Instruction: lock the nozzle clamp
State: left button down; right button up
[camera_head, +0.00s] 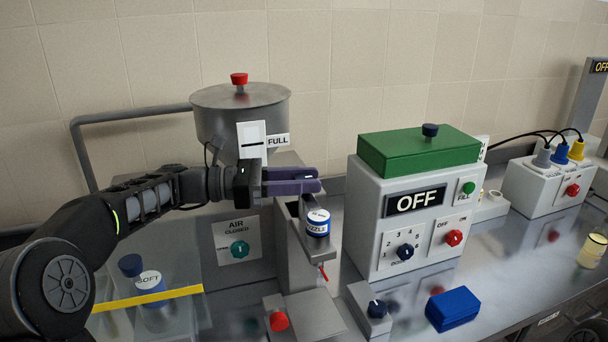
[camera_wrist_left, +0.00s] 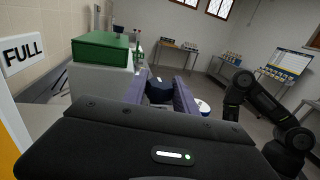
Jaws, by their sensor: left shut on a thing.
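My left gripper (camera_head: 318,186) reaches in from the left, its purple fingers shut just above and behind the nozzle. In the left wrist view, the gripper (camera_wrist_left: 160,88) is shut on a dark blue knob (camera_wrist_left: 159,93); the head view hides this knob behind the fingers. The blue nozzle (camera_head: 318,224) with a white label stands upright in the grey metal stand. Its pale top (camera_wrist_left: 203,106) shows beside the fingers in the left wrist view. A small red-tipped lever (camera_head: 323,272) sits below the nozzle. The clamp's own state cannot be told. My right gripper is not visible.
A grey control box (camera_head: 365,225) with a green top and OFF display stands to the right. A steel hopper (camera_head: 240,105) marked FULL rises behind my gripper. A blue block (camera_head: 452,308) and a red button (camera_head: 279,321) are in front.

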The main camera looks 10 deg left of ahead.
pick_arm(q)
jog(key=c, duration=1)
grip_release()
jog(key=shift+v, duration=3.85)
